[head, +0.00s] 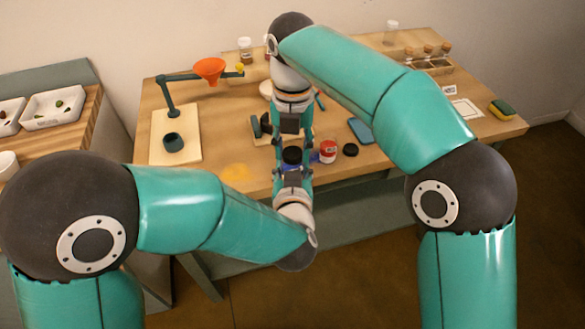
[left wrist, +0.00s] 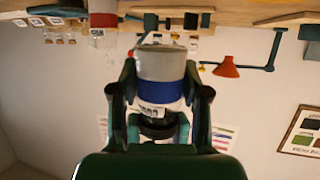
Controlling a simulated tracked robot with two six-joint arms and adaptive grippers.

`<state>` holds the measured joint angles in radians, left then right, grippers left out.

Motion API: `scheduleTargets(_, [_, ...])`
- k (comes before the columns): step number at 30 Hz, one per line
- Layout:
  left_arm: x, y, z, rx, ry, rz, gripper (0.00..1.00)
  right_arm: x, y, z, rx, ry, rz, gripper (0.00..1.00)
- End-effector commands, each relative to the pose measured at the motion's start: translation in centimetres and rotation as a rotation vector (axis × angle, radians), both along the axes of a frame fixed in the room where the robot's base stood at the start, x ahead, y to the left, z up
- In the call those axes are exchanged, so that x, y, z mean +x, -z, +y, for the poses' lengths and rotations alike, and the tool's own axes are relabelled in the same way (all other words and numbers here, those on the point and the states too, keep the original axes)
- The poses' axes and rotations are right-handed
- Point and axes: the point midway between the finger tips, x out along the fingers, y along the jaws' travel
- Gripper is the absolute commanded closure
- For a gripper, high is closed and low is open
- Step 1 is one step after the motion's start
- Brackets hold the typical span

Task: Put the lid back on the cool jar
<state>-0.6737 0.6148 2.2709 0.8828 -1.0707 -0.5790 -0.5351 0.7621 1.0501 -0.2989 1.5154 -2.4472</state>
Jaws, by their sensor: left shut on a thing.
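My left gripper (head: 292,166) is shut on the cool jar, a pale jar with a blue band and a label (left wrist: 162,90). The left wrist view is upside down, with the table along its top. A dark lid-like piece (left wrist: 158,130) shows at the jar's upper end, between the fingers. It also shows as a dark round top (head: 292,155) in the head view. I cannot tell how firmly it sits. My right gripper (head: 292,138) is just beyond and above the jar; its finger opening is unclear.
A red-banded jar (head: 328,151) and a loose black lid (head: 350,150) stand to the right. A blue-grey slab (head: 361,130) lies behind them. An orange funnel (head: 209,69) on a stand is at the back left. The wooden table (head: 225,150) has free room at left.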

Motion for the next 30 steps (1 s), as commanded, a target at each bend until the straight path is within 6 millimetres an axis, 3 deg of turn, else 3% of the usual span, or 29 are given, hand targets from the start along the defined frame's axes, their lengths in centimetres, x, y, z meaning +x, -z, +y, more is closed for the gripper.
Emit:
scheduleTargets(3, [0.03,-0.04,0.02,-0.001,-0.001,-0.001,1.00,0.00,0.00,-0.02,-0.001,0.000,0.000,1.00])
scheduleTargets(6, [0.03,-0.04,0.03,-0.001,-0.001,-0.001,1.00,0.00,0.01,-0.02,-0.001,0.022,0.000,1.00])
scheduleTargets(11, [0.03,-0.04,0.04,-0.001,-0.001,-0.001,1.00,-0.01,0.02,-0.02,-0.002,0.217,0.000,1.00])
scheduleTargets(30, [0.02,-0.06,0.01,-0.001,0.000,-0.001,1.00,0.03,0.11,0.05,-0.004,1.662,0.001,1.00])
